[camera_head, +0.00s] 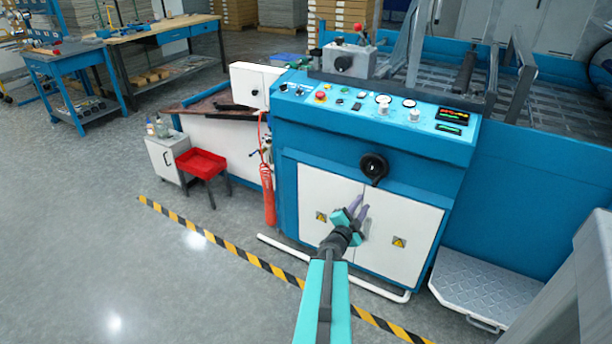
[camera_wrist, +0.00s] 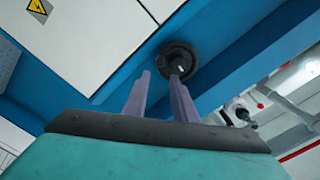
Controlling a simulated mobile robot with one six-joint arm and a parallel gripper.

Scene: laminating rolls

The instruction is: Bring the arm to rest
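My arm (camera_head: 324,300) reaches forward from the bottom of the head view toward the blue machine (camera_head: 375,130). My gripper (camera_head: 359,207) is in front of the machine's white cabinet doors (camera_head: 405,235), below a round black knob (camera_head: 373,168). In the wrist view my gripper (camera_wrist: 160,82) has its two purple fingers apart, with nothing between them. The black knob (camera_wrist: 178,60) shows beyond the fingertips there. The right finger overlaps the knob's edge in that view. I cannot tell the exact distance between them.
A metal step (camera_head: 486,285) stands at the right. Yellow-black floor tape (camera_head: 240,255) runs in front of the machine. Open floor lies at the left.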

